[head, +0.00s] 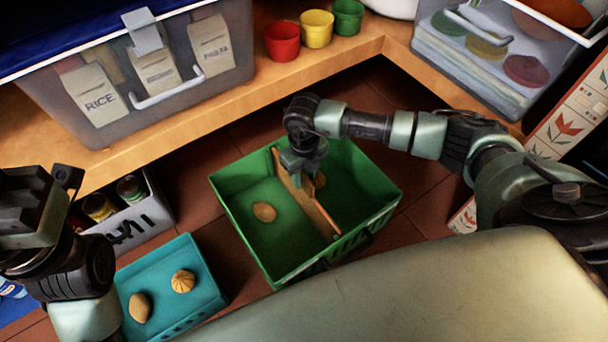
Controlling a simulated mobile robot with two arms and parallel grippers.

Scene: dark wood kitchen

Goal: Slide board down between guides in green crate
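The green crate (245,238) stands on the floor in the middle of the head view. A thin brown wooden board (318,214) stands on edge inside it, crossing from the back wall to the front wall. My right gripper (302,166) is over the board's back part, at its top edge. Its fingers point down and hide part of the board, and I cannot tell whether they are closed on it. The guides are not clearly visible. My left gripper (68,182) is at the left edge, away from the crate, its fingertips partly seen.
A tan, potato-like item (264,212) lies in the crate left of the board; another (320,180) lies right of it. A teal crate (205,268) with two tan items and a grey bin (150,222) with cans stand left. A wooden shelf (225,108) runs behind.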

